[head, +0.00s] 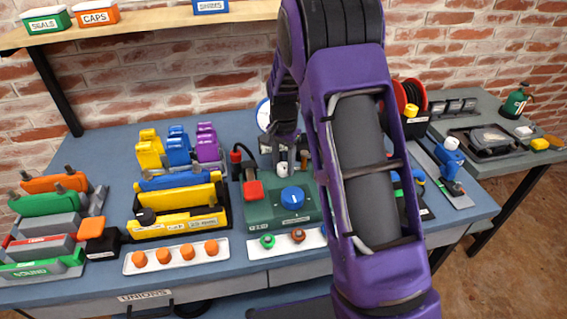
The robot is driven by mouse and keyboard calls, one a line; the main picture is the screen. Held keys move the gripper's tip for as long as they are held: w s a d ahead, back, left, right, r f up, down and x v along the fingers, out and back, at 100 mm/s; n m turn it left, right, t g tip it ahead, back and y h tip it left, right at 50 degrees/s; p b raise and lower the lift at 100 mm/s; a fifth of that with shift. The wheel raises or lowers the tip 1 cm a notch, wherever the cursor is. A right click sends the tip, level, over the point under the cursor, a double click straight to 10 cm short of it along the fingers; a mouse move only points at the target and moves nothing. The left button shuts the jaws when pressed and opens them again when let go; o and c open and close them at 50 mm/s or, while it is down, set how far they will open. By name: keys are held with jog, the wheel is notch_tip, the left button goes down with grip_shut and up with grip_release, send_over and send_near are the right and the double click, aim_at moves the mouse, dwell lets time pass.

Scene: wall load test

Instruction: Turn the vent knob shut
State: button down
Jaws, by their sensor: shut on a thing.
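My purple arm comes down across the middle of the head view, and my gripper (285,155) is at the back of a green test unit (256,212) on the bench. The gripper is small here and partly hidden by my arm. It looks shut on the small pale vent knob (283,168) behind the large blue dial (292,197). The knob's turn angle is too small to read. The unit also has a red block (253,191) at its left. A round gauge (263,114) stands behind, partly covered by my wrist.
A yellow tray (180,222) and a white strip with orange caps (177,255) lie to the left. A strip with green and brown caps (284,242) lies in front. A blue-handled valve (449,160) stands at the right. A shelf (150,22) hangs above.

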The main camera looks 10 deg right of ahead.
aim_at(283, 165)
jog(key=shift+c, duration=2.1)
grip_release()
jog(key=shift+r, duration=0.1)
notch_tip(283, 165, up, 17)
jog(key=p, duration=0.1)
jog(key=shift+r+p, duration=0.15)
jog(key=shift+p, duration=0.25)
